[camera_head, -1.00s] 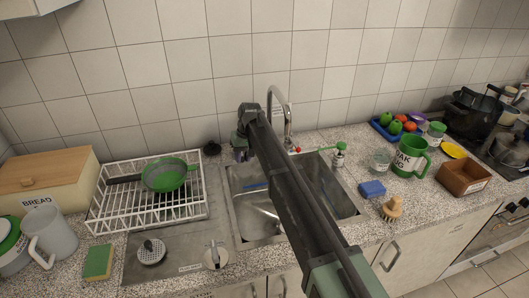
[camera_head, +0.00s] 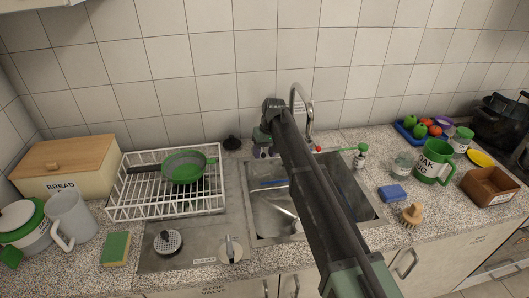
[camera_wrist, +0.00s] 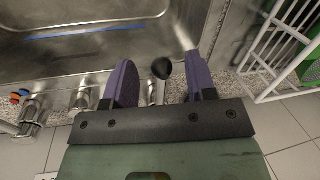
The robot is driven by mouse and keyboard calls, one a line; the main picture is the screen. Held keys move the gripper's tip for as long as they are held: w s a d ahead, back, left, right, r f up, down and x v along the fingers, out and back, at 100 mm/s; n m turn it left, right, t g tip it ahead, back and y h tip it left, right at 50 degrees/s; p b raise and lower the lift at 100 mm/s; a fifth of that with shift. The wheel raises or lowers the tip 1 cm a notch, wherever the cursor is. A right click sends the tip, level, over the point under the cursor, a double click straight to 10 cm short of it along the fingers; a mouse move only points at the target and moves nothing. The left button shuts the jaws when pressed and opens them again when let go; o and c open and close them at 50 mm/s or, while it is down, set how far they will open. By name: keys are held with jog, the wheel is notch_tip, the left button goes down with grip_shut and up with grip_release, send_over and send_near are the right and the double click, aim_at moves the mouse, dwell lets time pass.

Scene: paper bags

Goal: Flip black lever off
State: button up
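A black rounded knob (camera_wrist: 161,68), which looks like the lever's end, shows in the wrist view above a metal fitting (camera_wrist: 155,92) at the sink's edge. My gripper (camera_wrist: 161,80) is open, with its two purple fingers apart on either side of the knob in the picture. I cannot tell whether either finger touches it. In the head view my gripper (camera_head: 264,151) is behind the sink near the tiled wall, partly hidden by my arm. A black round thing (camera_head: 232,142) stands just left of it there; I cannot tell whether it is the same knob.
The sink (camera_head: 258,228) is beside my gripper, with a tall faucet (camera_head: 309,112) to the right. A soap pump (camera_head: 360,157), blue sponge (camera_head: 392,193) and green mug (camera_head: 434,162) are further right.

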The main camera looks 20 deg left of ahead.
notch_tip(320, 180, up, 11)
jog(key=w+d+p, duration=0.1)
jog(key=p, duration=0.9)
jog(key=shift+w+d+f+p, duration=0.15)
jog(key=shift+w+d+p, duration=0.05)
jog(key=shift+d+p, duration=0.1)
jog(key=shift+a, duration=0.1)
